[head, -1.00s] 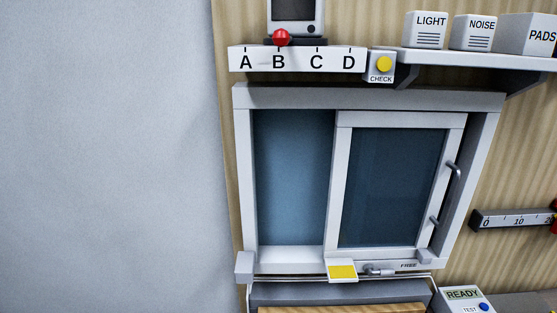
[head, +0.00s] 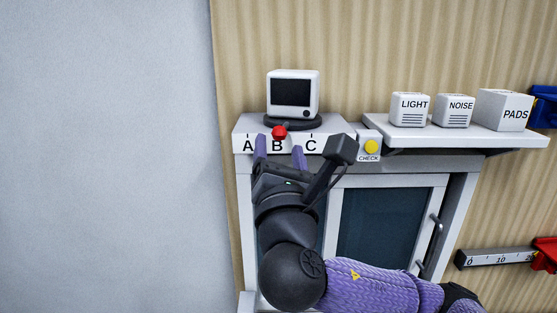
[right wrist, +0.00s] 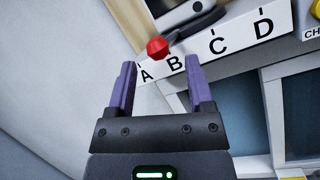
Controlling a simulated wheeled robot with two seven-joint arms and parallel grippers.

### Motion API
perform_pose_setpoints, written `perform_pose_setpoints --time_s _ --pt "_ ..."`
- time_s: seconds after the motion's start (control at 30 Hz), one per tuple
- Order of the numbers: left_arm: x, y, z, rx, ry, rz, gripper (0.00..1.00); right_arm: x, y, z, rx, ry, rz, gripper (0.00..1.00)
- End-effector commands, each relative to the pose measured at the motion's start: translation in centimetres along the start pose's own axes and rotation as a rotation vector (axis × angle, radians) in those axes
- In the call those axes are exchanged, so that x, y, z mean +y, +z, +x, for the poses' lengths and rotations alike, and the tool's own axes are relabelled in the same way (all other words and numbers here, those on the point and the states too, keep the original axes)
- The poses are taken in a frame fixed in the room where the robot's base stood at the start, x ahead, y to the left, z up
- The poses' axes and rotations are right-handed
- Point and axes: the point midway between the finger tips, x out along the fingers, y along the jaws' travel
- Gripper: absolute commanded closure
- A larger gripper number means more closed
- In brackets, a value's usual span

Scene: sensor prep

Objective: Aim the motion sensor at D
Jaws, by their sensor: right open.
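The motion sensor (head: 292,94) is a white box with a dark screen on a round dark base, on a ledge above the window. A red knob (head: 279,132) sticks out at its front, at letter B; it also shows in the right wrist view (right wrist: 157,48). The letter strip (head: 325,146) reads A, B, C in the head view, with D hidden behind my arm; D shows in the right wrist view (right wrist: 263,27). My right gripper (head: 280,146) is open and empty, its purple fingers just below and either side of the knob, apart from it. My left gripper is not in view.
A yellow CHECK button (head: 371,147) sits right of the strip. A shelf (head: 450,136) at right holds LIGHT (head: 409,109), NOISE (head: 454,111) and PADS (head: 503,110) boxes. The sliding window (head: 385,225) is below, partly behind my arm. A ruler with a red slider (head: 545,252) is at right.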

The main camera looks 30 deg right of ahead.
Motion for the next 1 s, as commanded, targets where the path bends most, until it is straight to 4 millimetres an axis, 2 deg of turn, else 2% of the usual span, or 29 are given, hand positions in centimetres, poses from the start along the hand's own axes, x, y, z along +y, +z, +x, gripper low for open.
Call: perform_pose_setpoints --time_s 0.03,0.2,0.53,0.83,1.0 --pt "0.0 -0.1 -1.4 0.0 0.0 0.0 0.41 0.2 0.9 1.4 -0.004 -0.004 -0.004 0.33" --pt "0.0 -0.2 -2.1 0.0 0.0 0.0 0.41 0.3 0.8 3.4 -0.002 -0.002 -0.001 0.33" --pt "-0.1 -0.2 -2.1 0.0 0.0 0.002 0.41 0.2 0.6 3.7 -0.001 -0.001 0.002 0.35" --pt "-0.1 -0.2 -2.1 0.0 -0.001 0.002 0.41 0.2 0.6 3.7 -0.001 0.0 0.002 0.99" --pt "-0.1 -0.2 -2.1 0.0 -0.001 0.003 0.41 0.2 0.6 3.7 -0.002 0.001 0.002 1.0"
